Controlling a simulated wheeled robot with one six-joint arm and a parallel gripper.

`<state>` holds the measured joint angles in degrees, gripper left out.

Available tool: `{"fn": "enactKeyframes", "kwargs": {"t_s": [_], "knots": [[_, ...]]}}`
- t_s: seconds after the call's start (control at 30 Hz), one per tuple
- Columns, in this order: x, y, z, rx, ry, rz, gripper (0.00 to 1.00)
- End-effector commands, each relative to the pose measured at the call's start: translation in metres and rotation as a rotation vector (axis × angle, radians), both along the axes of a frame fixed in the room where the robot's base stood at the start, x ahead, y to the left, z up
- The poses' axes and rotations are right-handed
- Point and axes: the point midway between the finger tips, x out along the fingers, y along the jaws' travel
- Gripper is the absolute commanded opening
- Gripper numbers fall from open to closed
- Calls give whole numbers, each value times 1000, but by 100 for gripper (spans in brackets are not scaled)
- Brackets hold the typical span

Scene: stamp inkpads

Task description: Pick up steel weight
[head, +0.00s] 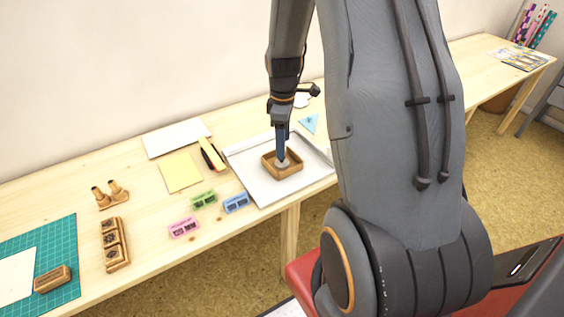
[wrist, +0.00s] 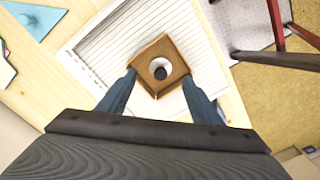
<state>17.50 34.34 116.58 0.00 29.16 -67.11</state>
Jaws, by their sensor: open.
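The steel weight (head: 283,164) sits inside a small square wooden tray (head: 268,173). In the wrist view the weight (wrist: 152,66) is a pale disc with a dark round centre, inside the wooden tray (wrist: 172,46). My gripper (head: 281,150) points down over the tray. In the wrist view my gripper (wrist: 159,78) is open, with one blue finger on each side of the weight. Nothing is held. In the head view the fingers partly hide the weight, and I cannot tell whether they touch the tray.
The tray stands on a white sheet or board (head: 255,186) on the wooden table (head: 150,188). Pink (head: 183,228), green (head: 204,199) and blue (head: 236,203) inkpads lie to its left. A black-and-orange object (head: 212,154) and a yellow sheet (head: 180,172) lie nearby.

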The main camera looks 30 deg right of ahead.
Motion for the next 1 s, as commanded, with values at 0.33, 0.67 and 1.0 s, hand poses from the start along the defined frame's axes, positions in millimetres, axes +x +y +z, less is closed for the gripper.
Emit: {"fn": "enactKeyframes", "kwargs": {"t_s": [0.33,0.67,1.0], "knots": [[-1,3,-29,1,2,-2,59],[1,4,-63,-1,-1,-3,59],[1,4,-66,-1,-2,-3,52]]}}
